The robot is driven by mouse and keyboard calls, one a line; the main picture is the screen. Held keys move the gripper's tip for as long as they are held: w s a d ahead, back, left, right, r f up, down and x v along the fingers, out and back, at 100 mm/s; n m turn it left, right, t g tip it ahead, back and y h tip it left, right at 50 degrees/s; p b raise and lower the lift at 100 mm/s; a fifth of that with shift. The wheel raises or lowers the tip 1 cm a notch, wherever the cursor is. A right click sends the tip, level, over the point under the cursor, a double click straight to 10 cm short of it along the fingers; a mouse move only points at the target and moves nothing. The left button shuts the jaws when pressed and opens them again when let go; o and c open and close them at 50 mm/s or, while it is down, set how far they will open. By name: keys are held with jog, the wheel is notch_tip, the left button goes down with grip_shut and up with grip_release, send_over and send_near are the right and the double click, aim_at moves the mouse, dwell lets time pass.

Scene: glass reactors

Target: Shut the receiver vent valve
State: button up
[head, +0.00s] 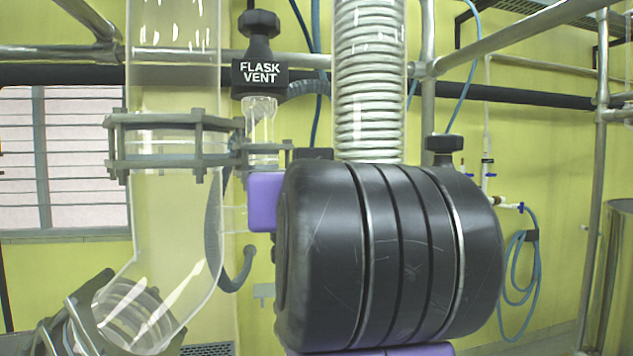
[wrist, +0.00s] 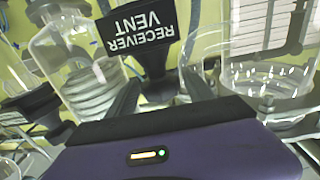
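The receiver vent valve shows in the wrist view as a black body with an upside-down RECEIVER VENT label (wrist: 143,28). Its black knob (wrist: 155,82) points down in the picture, toward my gripper. My gripper (wrist: 160,92) has one grey finger on each side of the knob; the fingers stand apart, with the knob between them and no clear contact. The purple gripper body with a small indicator light fills the bottom of the wrist view.
A FLASK VENT valve (head: 260,75) stands left of my arm in the head view. A glass column (head: 175,230) and a coil condenser (head: 369,80) are close by. Another black knob (head: 445,145) shows behind my arm. Metal frame rails (head: 500,42) cross above.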

jog(key=c, duration=1.1)
jog(key=shift+a+r+m+h+p, duration=0.1)
jog(key=shift+m+h+p, duration=0.25)
jog(key=shift+m+h, duration=0.4)
jog(key=m+h, duration=0.2)
jog(key=h, duration=0.1)
jog(key=m+h+p, duration=0.1)
jog(key=m+h, duration=0.1)
jog(key=h, duration=0.2)
jog(key=shift+h, duration=0.25)
jog(key=shift+m+g+h+p, duration=0.4)
jog(key=shift+m+g+h, duration=0.4)
jog(key=shift+m+h, duration=0.9)
jog(key=shift+n, duration=0.25)
jog(key=o, duration=1.1)
